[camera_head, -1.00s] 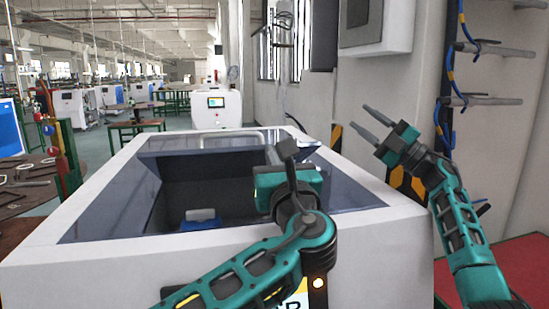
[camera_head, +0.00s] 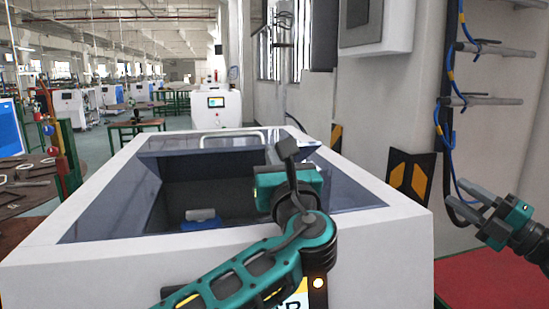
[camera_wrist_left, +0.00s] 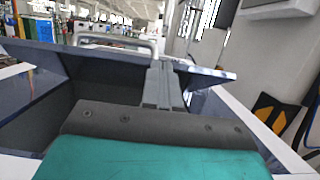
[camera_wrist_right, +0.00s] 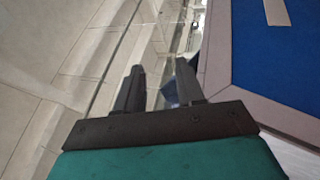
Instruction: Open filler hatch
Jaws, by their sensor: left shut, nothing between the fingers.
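The white cabinet (camera_head: 130,263) fills the middle of the head view. Its top has tinted dark panels (camera_head: 108,205) around a dark open cavity, with a handle (camera_head: 232,134) at the far edge. I cannot tell for sure which part is the filler hatch. The handle also shows in the left wrist view (camera_wrist_left: 115,40). My left gripper (camera_head: 271,155) is shut and empty above the right part of the cavity, short of the handle; its fingers lie together in the left wrist view (camera_wrist_left: 163,86). My right gripper (camera_head: 459,197) is open and empty, right of the cabinet.
A small blue and white object (camera_head: 201,217) sits inside the cavity. The wall on the right carries blue cables (camera_head: 447,100), rods and a grey box (camera_head: 375,25). A red mat (camera_head: 485,275) lies at lower right. A table (camera_head: 25,195) stands at left.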

